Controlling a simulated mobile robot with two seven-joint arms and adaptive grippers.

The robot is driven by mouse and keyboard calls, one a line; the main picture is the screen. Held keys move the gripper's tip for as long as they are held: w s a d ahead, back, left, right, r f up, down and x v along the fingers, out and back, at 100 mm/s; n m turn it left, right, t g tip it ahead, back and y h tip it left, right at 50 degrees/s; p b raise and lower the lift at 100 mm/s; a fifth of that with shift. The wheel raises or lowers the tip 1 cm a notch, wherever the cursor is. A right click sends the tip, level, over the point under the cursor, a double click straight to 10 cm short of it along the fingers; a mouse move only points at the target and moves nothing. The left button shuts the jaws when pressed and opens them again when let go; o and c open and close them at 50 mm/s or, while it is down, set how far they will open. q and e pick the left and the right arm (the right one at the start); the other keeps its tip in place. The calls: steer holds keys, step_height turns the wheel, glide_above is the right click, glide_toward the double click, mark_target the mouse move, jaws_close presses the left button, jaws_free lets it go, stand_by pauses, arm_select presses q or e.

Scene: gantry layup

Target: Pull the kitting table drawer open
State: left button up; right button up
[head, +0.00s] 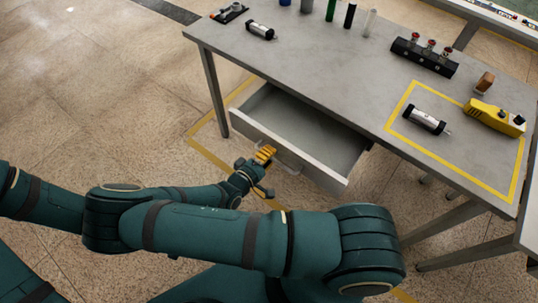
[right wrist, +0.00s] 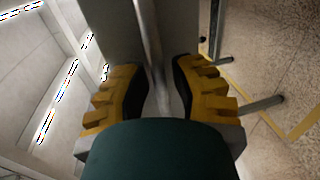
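The kitting table drawer (head: 345,178) is pulled out from under the grey table (head: 330,65), and its empty inside shows. A pale bar handle (head: 289,169) runs along its front. My right gripper (head: 265,155) is at the left part of this handle. In the right wrist view, the yellow fingers of the right gripper (right wrist: 160,90) stand apart on either side of the handle bar (right wrist: 150,45), with gaps visible beside it. The green wrist hides the near part of the bar. My left gripper is not in view.
On the tabletop are a black manifold block (head: 424,58), a yellow tool (head: 494,117), silver cylinders (head: 426,120) and several bottles at the back. Table legs (head: 214,92) stand left and right. The tiled floor (head: 110,110) at the left is clear.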

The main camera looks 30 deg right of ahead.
jaws_close()
steer(key=v, duration=0.2)
steer(key=f+v, duration=0.1)
steer(key=v, duration=0.1)
steer(key=shift+s+a+r, duration=0.1)
steer(key=shift+s+a, duration=0.05)
steer(key=shift+a, duration=0.2)
steer(key=o, duration=0.5)
jaws_free()
steer(key=shift+a, duration=0.15)
steer(key=v, duration=0.7)
steer(key=shift+s+a, duration=0.1)
steer(key=shift+a, duration=0.05)
